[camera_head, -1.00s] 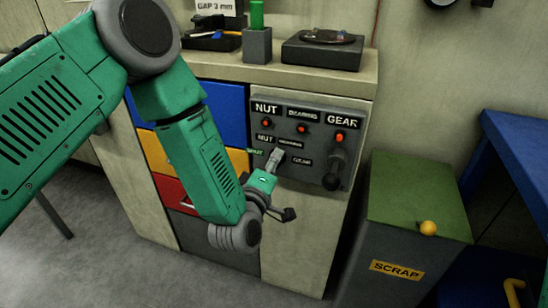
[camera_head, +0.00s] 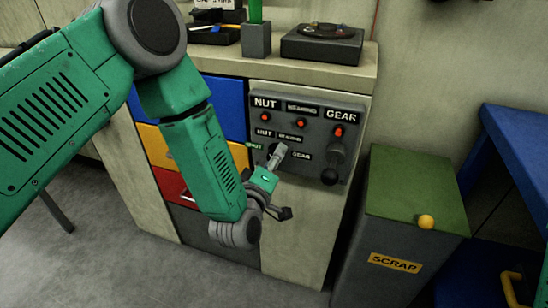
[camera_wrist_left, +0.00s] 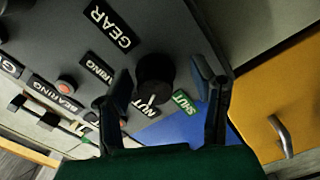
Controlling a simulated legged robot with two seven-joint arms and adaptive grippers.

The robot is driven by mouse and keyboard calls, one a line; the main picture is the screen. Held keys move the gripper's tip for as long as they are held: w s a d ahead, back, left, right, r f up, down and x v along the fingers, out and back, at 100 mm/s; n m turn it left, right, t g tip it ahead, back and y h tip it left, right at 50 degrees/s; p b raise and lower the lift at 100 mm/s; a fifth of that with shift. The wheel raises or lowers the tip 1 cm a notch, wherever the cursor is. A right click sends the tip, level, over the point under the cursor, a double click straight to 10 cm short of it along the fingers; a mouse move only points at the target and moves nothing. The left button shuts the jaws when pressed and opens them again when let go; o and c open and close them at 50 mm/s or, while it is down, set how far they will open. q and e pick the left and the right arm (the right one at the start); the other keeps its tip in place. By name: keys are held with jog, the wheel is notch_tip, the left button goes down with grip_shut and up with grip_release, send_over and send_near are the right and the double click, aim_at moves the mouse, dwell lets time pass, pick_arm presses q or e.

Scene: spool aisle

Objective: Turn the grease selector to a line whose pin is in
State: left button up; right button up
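The grey panel (camera_head: 312,112) on the cabinet front carries NUT, BEARING and GEAR labels over three red-orange pins: NUT (camera_head: 265,117), BEARING (camera_head: 300,124), GEAR (camera_head: 338,131). I cannot tell which are pushed in. Below them is the grease selector, a black round knob (camera_wrist_left: 155,80) with a white pointer mark. The mark points down-left, roughly toward the NUT label (camera_wrist_left: 138,128), beside the green SHUT label (camera_wrist_left: 185,102). My left gripper (camera_wrist_left: 162,80) is open, its fingers on either side of the knob with visible gaps. It also shows at the panel in the head view (camera_head: 276,157). My right gripper is not in view.
A lever with a dark ball end (camera_head: 330,176) is on the panel's right. A grey SCRAP bin (camera_head: 395,245) with a green top and yellow ball (camera_head: 426,222) stands right of the cabinet. Coloured drawers (camera_head: 222,108) lie left, behind my arm. A turntable-like device (camera_head: 322,47) sits on the cabinet top.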

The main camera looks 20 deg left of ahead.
pick_arm(q)
jog(key=shift+r, duration=0.2)
jog(key=s, duration=1.1)
jog(key=shift+s+a, duration=0.15)
jog(key=shift+s, duration=0.25)
jog(key=shift+f, duration=0.1)
